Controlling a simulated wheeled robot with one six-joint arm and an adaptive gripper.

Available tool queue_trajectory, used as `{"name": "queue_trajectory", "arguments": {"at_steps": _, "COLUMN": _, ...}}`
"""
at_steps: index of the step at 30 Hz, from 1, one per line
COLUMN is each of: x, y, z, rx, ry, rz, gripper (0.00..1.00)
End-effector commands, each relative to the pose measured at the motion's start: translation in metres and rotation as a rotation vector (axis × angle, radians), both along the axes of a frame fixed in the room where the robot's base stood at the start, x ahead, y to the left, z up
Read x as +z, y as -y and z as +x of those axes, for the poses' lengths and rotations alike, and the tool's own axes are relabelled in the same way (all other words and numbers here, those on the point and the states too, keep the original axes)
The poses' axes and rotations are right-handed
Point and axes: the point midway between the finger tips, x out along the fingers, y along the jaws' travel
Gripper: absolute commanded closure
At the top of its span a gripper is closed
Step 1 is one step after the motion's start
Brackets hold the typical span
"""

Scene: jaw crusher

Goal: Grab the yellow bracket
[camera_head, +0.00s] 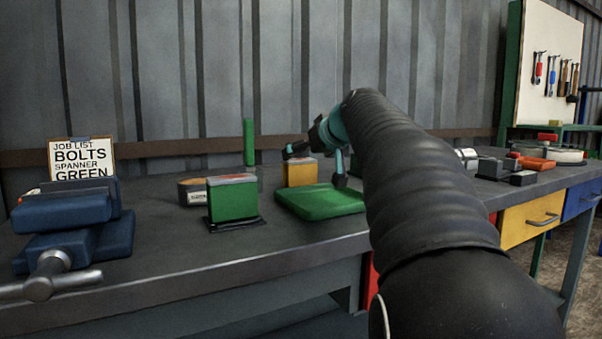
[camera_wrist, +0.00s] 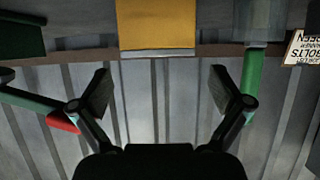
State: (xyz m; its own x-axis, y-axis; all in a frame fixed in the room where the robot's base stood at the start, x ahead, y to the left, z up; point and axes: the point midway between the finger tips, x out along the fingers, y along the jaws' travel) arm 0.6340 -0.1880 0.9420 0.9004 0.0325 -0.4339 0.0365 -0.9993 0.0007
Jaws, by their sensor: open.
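The yellow bracket (camera_head: 299,174) shows in the head view as a yellow block with a grey top edge, standing on the workbench behind a green plate. In the wrist view the yellow bracket (camera_wrist: 157,22) is at the top centre, partly cut off by the frame edge. My gripper (camera_head: 318,164) is open, with its fingers on either side of the yellow block in the head view; the depth between them is hard to judge. In the wrist view my gripper (camera_wrist: 160,92) shows two spread fingers with nothing between them. The bracket lies beyond the fingertips there.
A green block (camera_head: 233,200) and a round tin (camera_head: 192,191) stand left of the bracket. The green plate (camera_head: 321,201) lies in front. A thin green post (camera_head: 249,143) rises behind. A blue vise (camera_head: 67,221) is at left, and several parts lie at right.

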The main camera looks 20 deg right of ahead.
Motion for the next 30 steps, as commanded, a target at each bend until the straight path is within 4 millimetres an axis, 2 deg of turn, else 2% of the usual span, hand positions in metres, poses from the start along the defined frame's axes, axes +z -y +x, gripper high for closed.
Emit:
{"name": "queue_trajectory", "arguments": {"at_steps": 12, "x": -0.025, "y": 0.001, "z": 0.041, "rx": -0.003, "ry": -0.002, "rz": 0.001, "gripper": 0.00}}
{"name": "queue_trajectory", "arguments": {"at_steps": 19, "x": -0.025, "y": 0.001, "z": 0.043, "rx": -0.004, "ry": -0.001, "rz": 0.000, "gripper": 0.00}}
{"name": "queue_trajectory", "arguments": {"at_steps": 20, "x": -0.025, "y": 0.001, "z": 0.043, "rx": -0.004, "ry": -0.001, "rz": 0.000, "gripper": 0.03}}
{"name": "queue_trajectory", "arguments": {"at_steps": 27, "x": -0.026, "y": 0.001, "z": 0.043, "rx": -0.003, "ry": -0.001, "rz": 0.001, "gripper": 0.62}}
{"name": "queue_trajectory", "arguments": {"at_steps": 30, "x": -0.024, "y": 0.001, "z": 0.043, "rx": -0.003, "ry": 0.002, "rz": 0.000, "gripper": 0.84}}
